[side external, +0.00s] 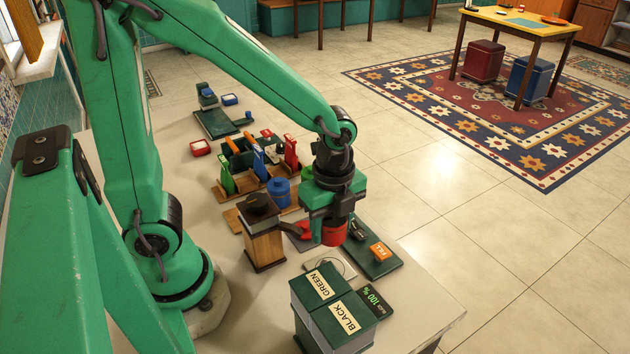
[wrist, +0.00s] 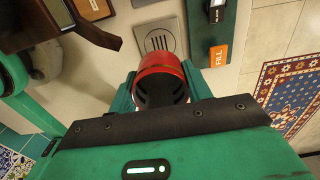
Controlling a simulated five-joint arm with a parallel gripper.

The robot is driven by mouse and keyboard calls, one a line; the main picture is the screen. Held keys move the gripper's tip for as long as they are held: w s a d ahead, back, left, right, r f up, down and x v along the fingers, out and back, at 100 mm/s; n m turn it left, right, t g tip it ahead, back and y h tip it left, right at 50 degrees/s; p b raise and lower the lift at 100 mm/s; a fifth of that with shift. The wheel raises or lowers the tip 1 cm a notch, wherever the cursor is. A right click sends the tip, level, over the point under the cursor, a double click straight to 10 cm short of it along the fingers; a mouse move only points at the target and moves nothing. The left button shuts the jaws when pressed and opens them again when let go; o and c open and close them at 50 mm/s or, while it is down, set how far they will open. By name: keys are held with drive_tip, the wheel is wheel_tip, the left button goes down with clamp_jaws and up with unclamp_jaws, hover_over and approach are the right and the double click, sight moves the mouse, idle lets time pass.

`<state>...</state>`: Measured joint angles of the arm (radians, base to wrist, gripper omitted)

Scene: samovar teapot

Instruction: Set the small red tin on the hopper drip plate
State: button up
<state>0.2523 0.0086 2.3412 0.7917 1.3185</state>
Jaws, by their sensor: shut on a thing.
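My gripper (side external: 333,222) is shut on the small red tin (side external: 334,236) and holds it with the dark opening facing my wrist camera. In the wrist view the tin (wrist: 161,78) sits between my green jaws (wrist: 160,98). The wooden hopper (side external: 263,245) with a dark top stands left of the tin. I cannot tell the exact gap below the tin.
A dark green panel with an orange FILL tag (side external: 380,251) lies right of the tin. The GREEN canister (side external: 319,283) and BLACK canister (side external: 345,318) stand nearer the camera. A blue jar (side external: 279,191) and a crowded wooden rack (side external: 225,195) stand behind the hopper.

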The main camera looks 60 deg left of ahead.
sight(330, 245)
drive_tip(key=shift+f, duration=2.8)
drive_tip(key=shift+f, duration=0.15)
drive_tip(key=shift+f, duration=1.95)
drive_tip(key=shift+f, duration=0.1)
drive_tip(key=o, duration=1)
drive_tip(key=shift+c, duration=0.2)
drive_tip(key=shift+r, duration=6.15)
